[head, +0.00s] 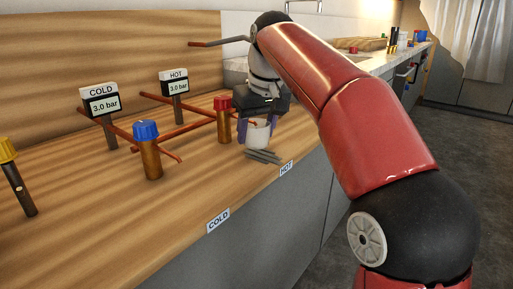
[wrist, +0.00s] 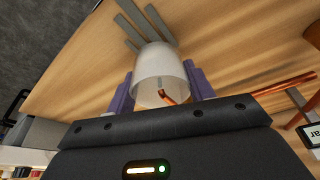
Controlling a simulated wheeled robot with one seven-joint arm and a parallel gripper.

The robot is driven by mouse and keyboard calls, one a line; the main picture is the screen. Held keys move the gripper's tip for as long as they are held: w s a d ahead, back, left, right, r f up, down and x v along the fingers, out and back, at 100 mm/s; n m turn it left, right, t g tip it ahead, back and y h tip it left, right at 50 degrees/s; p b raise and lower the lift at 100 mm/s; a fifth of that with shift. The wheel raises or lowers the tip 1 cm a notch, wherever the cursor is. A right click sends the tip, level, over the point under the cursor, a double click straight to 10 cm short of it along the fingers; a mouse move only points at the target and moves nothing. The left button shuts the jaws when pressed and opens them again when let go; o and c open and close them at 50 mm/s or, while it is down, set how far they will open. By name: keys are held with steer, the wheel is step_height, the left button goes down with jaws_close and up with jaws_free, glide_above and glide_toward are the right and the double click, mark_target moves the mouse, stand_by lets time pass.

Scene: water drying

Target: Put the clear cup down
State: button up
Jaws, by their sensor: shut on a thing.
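The clear cup (head: 258,134) is a whitish, translucent cup at the counter's front edge, below my wrist. My gripper (head: 258,126) points down, with its purple fingers on both sides of the cup, shut on it. In the wrist view the cup (wrist: 158,62) sits between the two purple fingers of my gripper (wrist: 161,88). A copper-coloured piece shows at the cup's mouth; I cannot tell if it is inside. Several grey strips (head: 263,156) lie just below the cup. I cannot tell whether the cup touches them.
A red-capped copper valve (head: 223,122) and copper pipes stand close left of the cup. A blue-capped valve (head: 148,150) and gauges marked COLD (head: 101,101) and HOT (head: 175,84) are further left. The wooden counter (head: 110,225) is bare at the front left.

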step_height(320, 180, down, 2)
steer(key=shift+f+b, duration=0.1)
steer(key=shift+b, duration=0.45)
steer(key=shift+r, duration=0.2)
steer(key=shift+f, duration=0.15)
steer(key=o, duration=0.9)
steer(key=shift+o, duration=0.2)
steer(key=p+v, duration=0.5)
steer(key=v, duration=0.7)
steer(key=shift+d, duration=0.1)
